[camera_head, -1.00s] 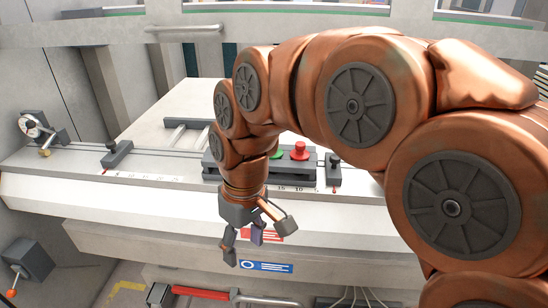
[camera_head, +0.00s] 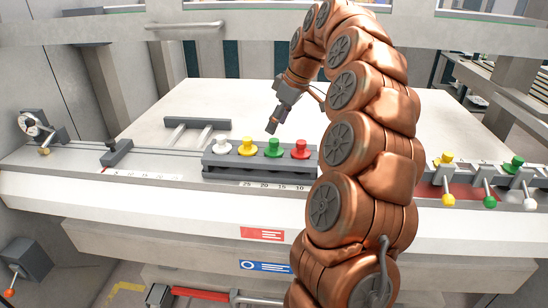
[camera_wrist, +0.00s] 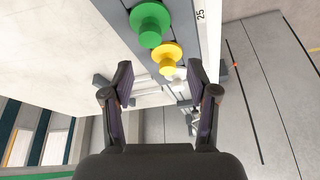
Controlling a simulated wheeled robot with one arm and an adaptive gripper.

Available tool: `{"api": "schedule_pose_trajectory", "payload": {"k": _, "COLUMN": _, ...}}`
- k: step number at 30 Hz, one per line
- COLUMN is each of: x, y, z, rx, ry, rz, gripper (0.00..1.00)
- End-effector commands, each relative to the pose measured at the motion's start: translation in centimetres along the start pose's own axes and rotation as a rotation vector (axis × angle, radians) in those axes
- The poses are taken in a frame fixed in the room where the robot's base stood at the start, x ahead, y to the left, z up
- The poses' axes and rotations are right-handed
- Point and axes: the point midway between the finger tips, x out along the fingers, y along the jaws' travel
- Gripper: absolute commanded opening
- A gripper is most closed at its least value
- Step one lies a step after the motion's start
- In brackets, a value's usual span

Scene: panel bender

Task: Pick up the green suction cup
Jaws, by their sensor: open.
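The green suction cup (camera_head: 273,148) stands in a dark grey rack (camera_head: 262,171), between a yellow one on its left and a red one on its right. It also shows at the top of the wrist view (camera_wrist: 150,22). My gripper (camera_head: 273,124) is above the rack, apart from the green cup. In the wrist view its two fingers (camera_wrist: 160,78) are spread with nothing between them touching either one. The yellow suction cup (camera_wrist: 167,56) shows beyond the gap between the fingers.
White (camera_head: 222,146), yellow (camera_head: 247,147) and red (camera_head: 299,150) suction cups stand close beside the green one. A handle bar (camera_head: 197,123) lies behind the rack. More coloured pieces (camera_head: 489,180) stand at the right. The pale table (camera_head: 165,103) behind is largely clear.

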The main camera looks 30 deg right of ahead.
Motion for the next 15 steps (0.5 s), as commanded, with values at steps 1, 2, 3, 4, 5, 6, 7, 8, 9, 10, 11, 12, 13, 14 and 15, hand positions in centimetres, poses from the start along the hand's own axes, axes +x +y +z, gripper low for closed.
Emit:
{"api": "schedule_pose_trajectory", "payload": {"k": 1, "x": -0.1, "y": 0.8, "z": 0.3, "rx": 0.001, "ry": 0.004, "rz": 0.008, "gripper": 0.59}}
{"api": "schedule_pose_trajectory", "payload": {"k": 2, "x": -0.1, "y": 1.1, "z": 0.4, "rx": 0.0, "ry": 0.005, "rz": 0.01, "gripper": 0.59}}
{"api": "schedule_pose_trajectory", "payload": {"k": 3, "x": -0.1, "y": 1.3, "z": 0.5, "rx": -0.002, "ry": 0.006, "rz": 0.012, "gripper": 0.59}}
{"api": "schedule_pose_trajectory", "payload": {"k": 4, "x": -0.1, "y": 1.5, "z": 0.6, "rx": -0.002, "ry": 0.006, "rz": 0.012, "gripper": 0.59}}
{"api": "schedule_pose_trajectory", "payload": {"k": 5, "x": 0.0, "y": 1.6, "z": 0.7, "rx": -0.003, "ry": 0.006, "rz": 0.013, "gripper": 0.59}}
{"api": "schedule_pose_trajectory", "payload": {"k": 6, "x": 0.1, "y": 1.6, "z": 0.7, "rx": -0.003, "ry": 0.006, "rz": 0.014, "gripper": 0.59}}
{"api": "schedule_pose_trajectory", "payload": {"k": 7, "x": 0.2, "y": 1.7, "z": 0.7, "rx": -0.003, "ry": 0.006, "rz": 0.014, "gripper": 0.59}}
{"api": "schedule_pose_trajectory", "payload": {"k": 8, "x": 0.3, "y": 1.7, "z": 0.7, "rx": -0.003, "ry": 0.006, "rz": 0.015, "gripper": 0.59}}
{"api": "schedule_pose_trajectory", "payload": {"k": 9, "x": 0.6, "y": 1.7, "z": 0.7, "rx": -0.003, "ry": 0.006, "rz": 0.014, "gripper": 0.59}}
{"api": "schedule_pose_trajectory", "payload": {"k": 10, "x": 0.8, "y": 1.6, "z": 0.7, "rx": -0.003, "ry": 0.006, "rz": 0.013, "gripper": 0.59}}
{"api": "schedule_pose_trajectory", "payload": {"k": 11, "x": 1.1, "y": 1.6, "z": 0.7, "rx": -0.003, "ry": 0.005, "rz": 0.012, "gripper": 0.59}}
{"api": "schedule_pose_trajectory", "payload": {"k": 12, "x": 1.4, "y": 1.6, "z": 0.7, "rx": -0.003, "ry": 0.004, "rz": 0.011, "gripper": 0.59}}
{"api": "schedule_pose_trajectory", "payload": {"k": 13, "x": 1.7, "y": 1.5, "z": 0.7, "rx": -0.003, "ry": 0.004, "rz": 0.01, "gripper": 0.59}}
{"api": "schedule_pose_trajectory", "payload": {"k": 14, "x": 1.9, "y": 1.5, "z": 0.7, "rx": -0.004, "ry": 0.004, "rz": 0.01, "gripper": 0.59}}
{"api": "schedule_pose_trajectory", "payload": {"k": 15, "x": 2.1, "y": 1.6, "z": 0.7, "rx": -0.004, "ry": 0.005, "rz": 0.012, "gripper": 0.59}}
